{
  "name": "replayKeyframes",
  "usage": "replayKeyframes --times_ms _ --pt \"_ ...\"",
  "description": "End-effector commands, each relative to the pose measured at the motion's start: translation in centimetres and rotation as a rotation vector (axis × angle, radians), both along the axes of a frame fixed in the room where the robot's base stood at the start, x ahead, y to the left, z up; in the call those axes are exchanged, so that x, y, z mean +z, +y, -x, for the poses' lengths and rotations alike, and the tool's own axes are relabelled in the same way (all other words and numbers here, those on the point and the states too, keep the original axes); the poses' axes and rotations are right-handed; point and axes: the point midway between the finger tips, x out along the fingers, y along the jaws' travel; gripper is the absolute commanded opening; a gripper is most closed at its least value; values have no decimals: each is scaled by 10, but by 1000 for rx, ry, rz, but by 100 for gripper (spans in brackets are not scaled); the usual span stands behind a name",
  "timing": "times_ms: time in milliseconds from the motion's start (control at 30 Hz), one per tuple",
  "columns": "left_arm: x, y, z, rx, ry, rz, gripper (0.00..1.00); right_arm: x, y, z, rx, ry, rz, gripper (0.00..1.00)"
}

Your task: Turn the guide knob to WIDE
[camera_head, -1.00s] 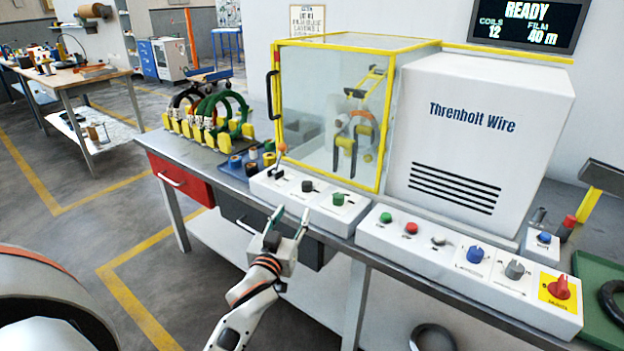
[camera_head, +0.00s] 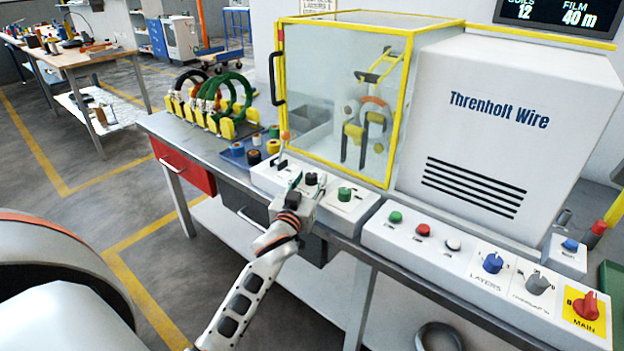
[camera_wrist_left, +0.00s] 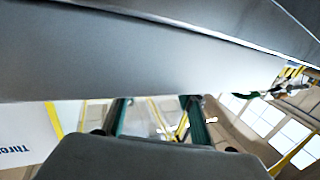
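A white control box (camera_head: 262,178) stands at the table's front edge, with a lever, a black knob (camera_head: 311,179) and a green knob (camera_head: 345,194) on top. Their labels are too small to read, so I cannot tell which knob is the guide knob. My left gripper (camera_head: 304,187) is at the front of this box, close to the black knob. I cannot tell whether it touches the knob. In the left wrist view its two green-tipped fingers (camera_wrist_left: 155,112) are apart, with no knob visible between them. My right gripper is not in view.
A glass cabinet with a yellow frame (camera_head: 396,110) stands behind the box. A longer panel (camera_head: 470,267) with buttons and knobs lies to the right. Coils on a rack (camera_head: 213,125) and small spools (camera_head: 255,157) stand at the left.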

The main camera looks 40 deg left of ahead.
Motion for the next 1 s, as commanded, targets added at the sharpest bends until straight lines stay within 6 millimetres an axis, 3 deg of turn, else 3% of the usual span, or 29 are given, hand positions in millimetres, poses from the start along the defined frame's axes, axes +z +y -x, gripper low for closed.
replayKeyframes --times_ms 167,433,600,867,1000 --pt "0 4 -11 0 1 -2 40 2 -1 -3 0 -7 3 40" --pt "0 4 -12 0 0 -1 40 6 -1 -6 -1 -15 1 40" --pt "0 4 -12 0 0 -1 0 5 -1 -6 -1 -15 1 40" --pt "2 4 -12 -10 0 -2 0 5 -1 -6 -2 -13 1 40" --pt "4 5 -12 -43 -1 -3 1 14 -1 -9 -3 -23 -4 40"
